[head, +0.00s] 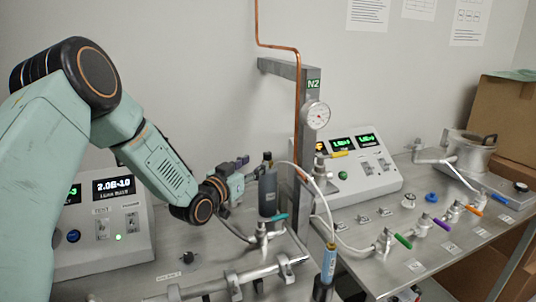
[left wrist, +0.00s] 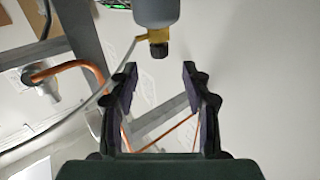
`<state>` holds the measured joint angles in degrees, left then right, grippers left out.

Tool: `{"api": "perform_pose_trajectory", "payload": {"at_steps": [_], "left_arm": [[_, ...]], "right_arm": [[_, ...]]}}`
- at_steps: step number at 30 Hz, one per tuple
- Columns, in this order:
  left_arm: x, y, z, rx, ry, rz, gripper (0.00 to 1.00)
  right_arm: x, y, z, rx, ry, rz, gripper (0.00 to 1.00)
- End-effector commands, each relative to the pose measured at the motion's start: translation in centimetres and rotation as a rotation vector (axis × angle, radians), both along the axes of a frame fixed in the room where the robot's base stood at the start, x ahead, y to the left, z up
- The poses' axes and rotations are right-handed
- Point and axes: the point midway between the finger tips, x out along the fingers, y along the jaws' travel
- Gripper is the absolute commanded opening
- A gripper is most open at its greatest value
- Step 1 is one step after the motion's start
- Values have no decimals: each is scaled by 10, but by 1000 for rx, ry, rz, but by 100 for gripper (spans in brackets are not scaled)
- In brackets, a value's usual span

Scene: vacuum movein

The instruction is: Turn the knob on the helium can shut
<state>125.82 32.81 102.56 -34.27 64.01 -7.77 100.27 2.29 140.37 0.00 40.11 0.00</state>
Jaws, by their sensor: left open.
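The helium can appears to be the dark grey cylinder (head: 268,197) standing at the middle of the bench, with a small dark knob (head: 267,157) on top. In the left wrist view the can (left wrist: 156,12) shows at the top edge, with a brass fitting and the black knob (left wrist: 158,50) pointing toward my gripper. My left gripper (head: 247,165) is just left of the can's top in the head view. In the left wrist view its two fingers (left wrist: 159,70) are spread and empty, with the knob centred just beyond the fingertips, apart from them. My right gripper is not in view.
A grey post (head: 303,130) with a copper pipe (head: 298,85) and a round gauge (head: 316,114) stands right of the can. A pale hose (head: 322,195) runs near it. A blue cylinder (head: 328,264) stands in front. Control boxes (head: 350,178) and coloured valves (head: 403,241) occupy the bench's right side.

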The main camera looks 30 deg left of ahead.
Motion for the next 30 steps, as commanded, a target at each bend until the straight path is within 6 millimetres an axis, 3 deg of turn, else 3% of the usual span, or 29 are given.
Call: {"api": "perform_pose_trajectory", "payload": {"at_steps": [7, 21, 30], "left_arm": [[11, -4, 2, -44, -4, -14, 48], [70, -9, 2, -43, -4, -11, 48], [79, -10, 2, -45, -3, -11, 48]], "right_arm": [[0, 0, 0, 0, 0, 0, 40], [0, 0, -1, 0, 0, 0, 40], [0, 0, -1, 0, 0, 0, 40]]}}
